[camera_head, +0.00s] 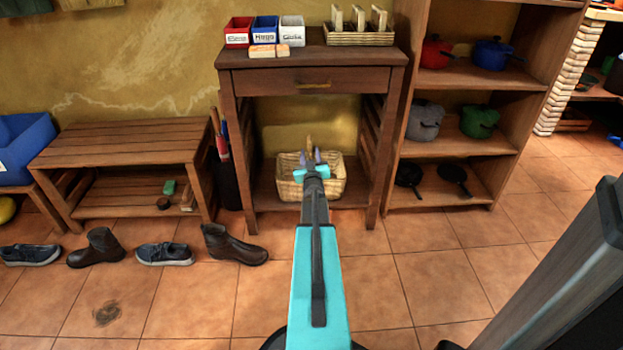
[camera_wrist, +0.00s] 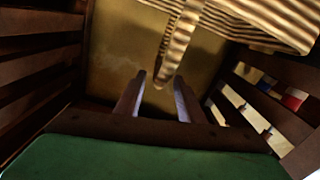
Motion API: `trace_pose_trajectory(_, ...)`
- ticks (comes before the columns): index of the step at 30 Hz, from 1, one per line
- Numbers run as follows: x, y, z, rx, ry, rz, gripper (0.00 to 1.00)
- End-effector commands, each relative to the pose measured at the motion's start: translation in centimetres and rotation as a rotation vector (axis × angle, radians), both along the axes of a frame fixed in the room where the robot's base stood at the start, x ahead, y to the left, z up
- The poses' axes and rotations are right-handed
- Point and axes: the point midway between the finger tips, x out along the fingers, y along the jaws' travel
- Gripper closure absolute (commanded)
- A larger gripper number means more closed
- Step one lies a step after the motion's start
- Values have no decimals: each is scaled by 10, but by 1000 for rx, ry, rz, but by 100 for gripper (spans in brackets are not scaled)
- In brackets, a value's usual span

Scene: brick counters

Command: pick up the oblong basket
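A wicker, oblong basket (camera_head: 333,188) stands on the lower shelf of the dark wooden table. Its upright handle (camera_head: 309,143) rises from it. My gripper (camera_head: 310,156) is in front of the basket at handle height and hides part of it. In the wrist view, the woven basket (camera_wrist: 265,18) is at the upper right and its curved handle (camera_wrist: 174,45) comes down toward my gripper (camera_wrist: 161,80). The fingers are apart, with the handle's end showing in the gap between the tips. No grip on it is visible.
The table's drawer (camera_head: 312,82) and top are above the basket, with slatted sides around it. On top are small boxes (camera_head: 264,30) and a wicker tray (camera_head: 358,38). A bench (camera_head: 125,140) stands left, a pot shelf (camera_head: 455,145) right. Shoes (camera_head: 233,245) lie on the floor.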

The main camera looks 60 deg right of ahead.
Motion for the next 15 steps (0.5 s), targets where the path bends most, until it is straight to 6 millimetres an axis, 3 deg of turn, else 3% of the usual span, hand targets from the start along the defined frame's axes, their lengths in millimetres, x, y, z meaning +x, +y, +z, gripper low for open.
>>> trace_pose_trajectory(15, 25, -38, -1, 0, -1, -1, 65)
